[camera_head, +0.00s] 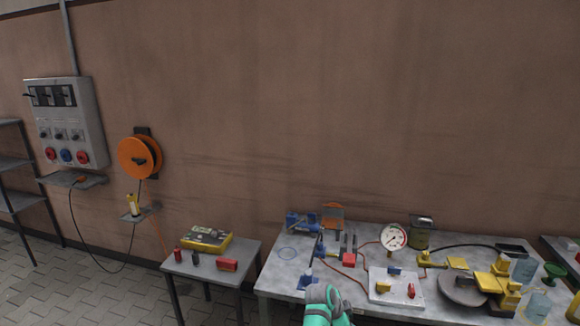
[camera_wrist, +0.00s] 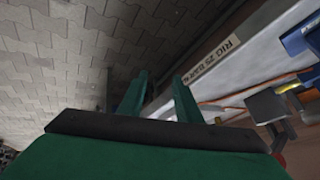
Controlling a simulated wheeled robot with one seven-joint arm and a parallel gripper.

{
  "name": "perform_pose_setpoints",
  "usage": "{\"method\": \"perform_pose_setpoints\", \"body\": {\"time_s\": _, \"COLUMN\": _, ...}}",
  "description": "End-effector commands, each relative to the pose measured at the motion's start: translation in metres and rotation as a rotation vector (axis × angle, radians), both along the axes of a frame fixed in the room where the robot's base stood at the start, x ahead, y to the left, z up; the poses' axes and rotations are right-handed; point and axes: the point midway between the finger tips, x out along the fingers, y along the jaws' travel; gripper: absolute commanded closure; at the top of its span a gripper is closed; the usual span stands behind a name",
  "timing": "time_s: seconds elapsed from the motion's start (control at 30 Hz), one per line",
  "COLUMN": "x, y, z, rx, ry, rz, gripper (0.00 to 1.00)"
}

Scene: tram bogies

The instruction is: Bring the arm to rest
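My arm, teal and dark, shows at the bottom centre of the head view, in front of the long workbench (camera_head: 275,277). Its fingertips cannot be made out there. In the wrist view my gripper (camera_wrist: 160,85) has two green fingers set apart, with nothing visible between them. Beyond them are the paved floor (camera_wrist: 60,70) and the bench edge with a label reading "RIG 25". The gripper looks empty and touches nothing that I can see.
The workbench carries a pressure gauge (camera_head: 394,237), a white board (camera_head: 397,287), a round grey disc (camera_head: 463,290) and yellow parts. A small table (camera_head: 243,252) with a yellow case (camera_head: 206,238) stands left. An orange reel (camera_head: 140,157) hangs on the wall. Paved floor lies open at left.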

Motion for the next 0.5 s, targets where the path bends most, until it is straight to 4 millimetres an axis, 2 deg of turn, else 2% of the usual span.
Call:
{"method": "perform_pose_setpoints", "body": {"time_s": 0.03, "x": -0.012, "y": 0.000, "z": -0.021, "rx": -0.016, "ry": 0.001, "rz": 0.035, "gripper": 0.69}}
{"method": "perform_pose_setpoints", "body": {"time_s": 0.2, "x": -0.044, "y": 0.004, "z": -0.071, "rx": -0.069, "ry": -0.015, "rz": 0.163, "gripper": 0.69}}
{"method": "perform_pose_setpoints", "body": {"time_s": 0.5, "x": -0.116, "y": 0.020, "z": -0.137, "rx": -0.165, "ry": -0.046, "rz": 0.388, "gripper": 0.69}}
